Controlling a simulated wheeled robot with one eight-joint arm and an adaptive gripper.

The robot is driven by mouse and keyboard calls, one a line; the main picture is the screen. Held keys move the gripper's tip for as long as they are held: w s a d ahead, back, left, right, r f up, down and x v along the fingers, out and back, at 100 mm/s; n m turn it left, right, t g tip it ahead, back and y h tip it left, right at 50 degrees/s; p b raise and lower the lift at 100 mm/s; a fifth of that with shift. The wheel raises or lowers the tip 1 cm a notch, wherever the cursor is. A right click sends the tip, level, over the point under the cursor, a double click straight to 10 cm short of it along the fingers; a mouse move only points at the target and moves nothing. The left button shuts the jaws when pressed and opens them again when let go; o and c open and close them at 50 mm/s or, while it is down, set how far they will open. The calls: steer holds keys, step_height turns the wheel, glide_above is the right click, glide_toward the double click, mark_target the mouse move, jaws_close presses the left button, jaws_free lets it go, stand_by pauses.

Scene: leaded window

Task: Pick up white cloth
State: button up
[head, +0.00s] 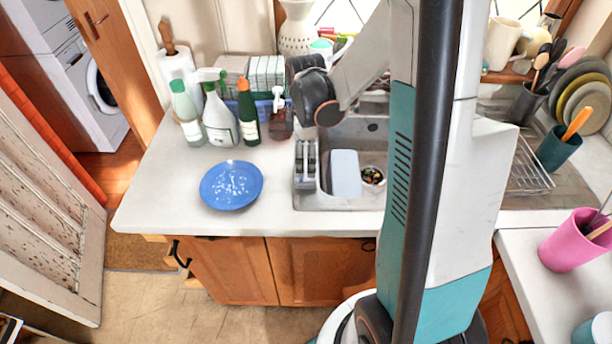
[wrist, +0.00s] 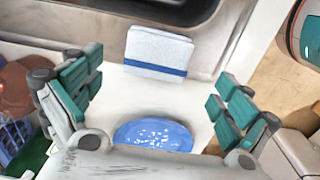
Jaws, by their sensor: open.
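The white cloth (wrist: 160,47) lies folded and flat, with a blue stripe along its near side. In the wrist view it is on the white counter beside the sink rim, beyond the blue plate. My gripper (wrist: 158,78) is open, with its teal-padded fingers spread wide to the left and right. Nothing is between them, and the cloth is ahead of the gap, apart from the fingers. In the head view my arm reaches down at the sink's left side, and I cannot clearly make out the cloth there.
The blue speckled plate (head: 231,185) sits on the counter (head: 155,200) left of the sink. A white spray bottle (head: 219,122) and a green bottle (head: 249,115) stand behind it. The sink (head: 372,150) holds a pale rectangular object (head: 346,174). The counter's front left is clear.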

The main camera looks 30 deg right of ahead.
mark_target(306, 170)
steer(key=shift+w+d+f+b, duration=0.1)
steer(key=shift+f+b, duration=0.45)
steer(key=shift+f, duration=1.05)
steer(key=shift+w+f+b, duration=0.1)
steer(key=shift+f+b, duration=0.4)
steer(key=shift+f, duration=1.1)
steer(key=c, duration=1)
